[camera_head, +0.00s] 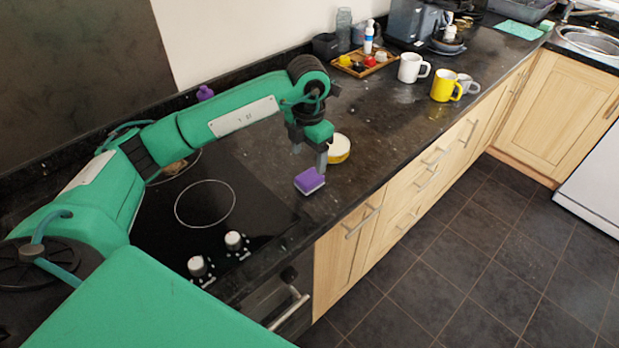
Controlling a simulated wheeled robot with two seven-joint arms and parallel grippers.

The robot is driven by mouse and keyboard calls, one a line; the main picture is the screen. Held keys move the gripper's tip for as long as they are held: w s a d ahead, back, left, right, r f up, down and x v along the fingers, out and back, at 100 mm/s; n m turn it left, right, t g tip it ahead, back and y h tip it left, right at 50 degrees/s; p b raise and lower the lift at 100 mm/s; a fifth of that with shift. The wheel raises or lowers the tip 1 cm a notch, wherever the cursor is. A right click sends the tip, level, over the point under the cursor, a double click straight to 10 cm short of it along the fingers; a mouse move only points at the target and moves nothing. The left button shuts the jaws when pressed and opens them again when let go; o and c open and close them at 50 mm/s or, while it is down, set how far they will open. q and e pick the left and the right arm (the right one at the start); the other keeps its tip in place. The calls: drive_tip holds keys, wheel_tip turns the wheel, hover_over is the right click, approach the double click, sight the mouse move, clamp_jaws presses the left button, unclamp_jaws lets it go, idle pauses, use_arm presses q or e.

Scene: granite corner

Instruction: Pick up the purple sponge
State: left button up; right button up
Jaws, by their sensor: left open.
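The purple sponge (309,181) has a pale underside and lies on the dark counter, at the right edge of the black hob. My left gripper (309,156) points down just above and behind the sponge. Its jaws are open and hold nothing. One finger hangs between the sponge and a round yellow and white thing; I cannot tell whether it touches either. My right gripper is not in view.
The yellow and white round thing (339,149) sits close to the gripper. A white mug (411,68) and a yellow mug (444,86) stand further right. A wooden tray (346,69) with small items is behind. Hob knobs (234,241) are at the front.

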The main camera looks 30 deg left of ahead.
sight(310, 177)
use_arm(q)
drive_tip(key=shift+f, duration=0.75)
drive_tip(key=shift+w+f, duration=0.15)
drive_tip(key=shift+f, duration=0.35)
drive_tip(key=shift+f+p, duration=0.3)
drive_tip(key=shift+p, duration=0.2)
wheel_tip(310, 177, down, 4)
drive_tip(key=shift+w+r+p, duration=0.15)
drive_tip(key=shift+r+p, duration=0.05)
drive_tip(key=shift+p, duration=0.5)
drive_tip(key=shift+f, duration=0.4)
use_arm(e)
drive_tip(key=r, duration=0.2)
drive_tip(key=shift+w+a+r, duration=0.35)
use_arm(q)
drive_tip(key=shift+c, duration=0.2)
drive_tip(key=c, duration=1)
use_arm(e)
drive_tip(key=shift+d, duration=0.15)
